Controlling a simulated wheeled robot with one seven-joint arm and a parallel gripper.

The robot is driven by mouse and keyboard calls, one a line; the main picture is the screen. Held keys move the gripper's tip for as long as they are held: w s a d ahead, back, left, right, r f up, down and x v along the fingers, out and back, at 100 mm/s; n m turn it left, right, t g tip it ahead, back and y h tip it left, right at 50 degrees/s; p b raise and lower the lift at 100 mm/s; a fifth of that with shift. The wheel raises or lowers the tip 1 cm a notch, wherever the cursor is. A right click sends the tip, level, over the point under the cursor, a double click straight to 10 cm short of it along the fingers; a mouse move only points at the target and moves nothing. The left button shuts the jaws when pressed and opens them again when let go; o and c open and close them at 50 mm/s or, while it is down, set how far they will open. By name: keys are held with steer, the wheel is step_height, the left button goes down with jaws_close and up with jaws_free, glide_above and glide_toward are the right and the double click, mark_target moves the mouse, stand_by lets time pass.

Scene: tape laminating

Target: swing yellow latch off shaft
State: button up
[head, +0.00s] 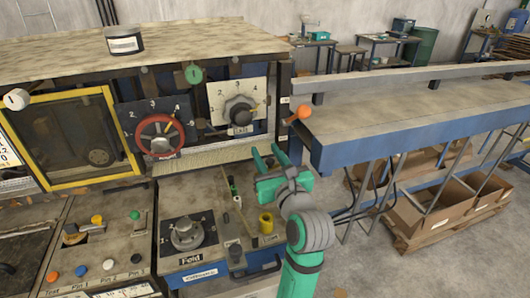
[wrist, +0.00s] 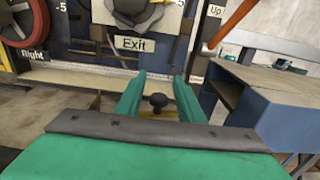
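A yellow piece (wrist: 158,114) with a round black knob (wrist: 158,101) on it shows between my fingers in the wrist view; it may be the latch, but most of it is hidden behind my gripper body. In the head view a yellow cylinder-like part (head: 266,222) stands on the machine's lower right deck, below my gripper; I cannot tell if it is the same part. My gripper (head: 260,174) has green fingers and is open. The fingers (wrist: 158,88) are apart on either side of the knob in the wrist view, with no clear contact. The shaft cannot be made out.
The dial panel marked Exit (head: 238,100) and a red handwheel (head: 160,136) are on the machine front. An orange ball-ended lever (head: 304,113) is close to the right. A blue-framed bench (head: 390,130) stands right of my arm. A Feed dial (head: 187,233) is lower left.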

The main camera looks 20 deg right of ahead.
steer(key=s, duration=1)
steer(key=shift+d, duration=0.3)
